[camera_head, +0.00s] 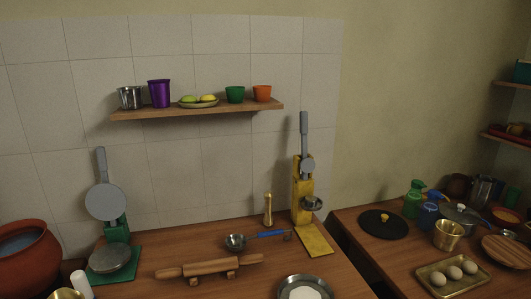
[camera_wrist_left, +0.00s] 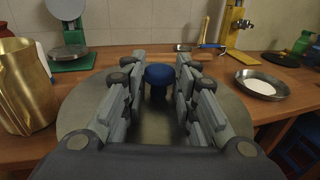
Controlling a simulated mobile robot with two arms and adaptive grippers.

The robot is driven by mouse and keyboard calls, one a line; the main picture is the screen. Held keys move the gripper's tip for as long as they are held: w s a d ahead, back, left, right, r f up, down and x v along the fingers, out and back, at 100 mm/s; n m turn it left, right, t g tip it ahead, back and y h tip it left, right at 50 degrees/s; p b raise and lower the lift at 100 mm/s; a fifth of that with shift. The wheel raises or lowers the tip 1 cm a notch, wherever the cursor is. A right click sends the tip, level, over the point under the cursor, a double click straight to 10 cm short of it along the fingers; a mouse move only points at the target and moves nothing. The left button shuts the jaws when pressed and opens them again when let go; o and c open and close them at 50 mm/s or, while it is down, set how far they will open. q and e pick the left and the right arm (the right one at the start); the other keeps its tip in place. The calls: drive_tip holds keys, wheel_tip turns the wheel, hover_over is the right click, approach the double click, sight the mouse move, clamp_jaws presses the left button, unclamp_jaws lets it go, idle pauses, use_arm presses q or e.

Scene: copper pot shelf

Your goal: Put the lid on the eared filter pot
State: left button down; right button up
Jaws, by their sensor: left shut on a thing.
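In the left wrist view my left gripper (camera_wrist_left: 158,80) is shut on the blue knob (camera_wrist_left: 158,73) of a wide, round grey metal lid (camera_wrist_left: 236,120). The lid spreads out beneath the fingers, and the gripper hides much of it. A tall brass-coloured vessel (camera_wrist_left: 26,88) stands left of the lid; its rim also shows at the bottom left of the head view (camera_head: 65,294). I cannot tell whether it is the eared filter pot, as no ears show. Neither gripper shows in the head view.
A clay pot (camera_head: 27,255) is at far left. On the right table are a black lid (camera_head: 383,224) and an egg tray (camera_head: 428,278).

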use_arm(q)
drive_tip(key=s+d+r, duration=0.2)
drive_tip(key=s+r, duration=0.1)
drive_tip(key=shift+d+r, duration=0.1)
drive_tip(key=shift+n+y, duration=0.4)
drive_tip(key=w+a+f, duration=0.2)
drive_tip(key=w+f, duration=0.1)
drive_tip(key=w+a+f+b, duration=0.1)
drive_tip(key=w+a+f, duration=0.1)
drive_tip(key=w+f, duration=0.1)
drive_tip(key=w+a+f, duration=0.2)
drive_tip(key=w, duration=0.2)
drive_tip(key=shift+f+b, duration=0.35)
drive_tip(key=shift+f, duration=0.05)
drive_tip(key=w+a, duration=0.1)
drive_tip(key=w, duration=0.2)
drive_tip(key=w+a+f, duration=0.1)
drive_tip(key=w+a, duration=0.1)
drive_tip(key=w, duration=0.1)
drive_tip(key=w+a+p, duration=0.1)
drive_tip(key=w+a, duration=0.1)
drive_tip(key=w, duration=0.1)
drive_tip(key=shift+f, duration=0.25)
drive_tip(key=shift+w+f, duration=0.1)
drive_tip(key=shift+f, duration=0.2)
drive_tip(key=shift+f+b, duration=1.15)
drive_tip(key=shift+f, duration=0.35)
drive_tip(key=shift+f, duration=0.1)
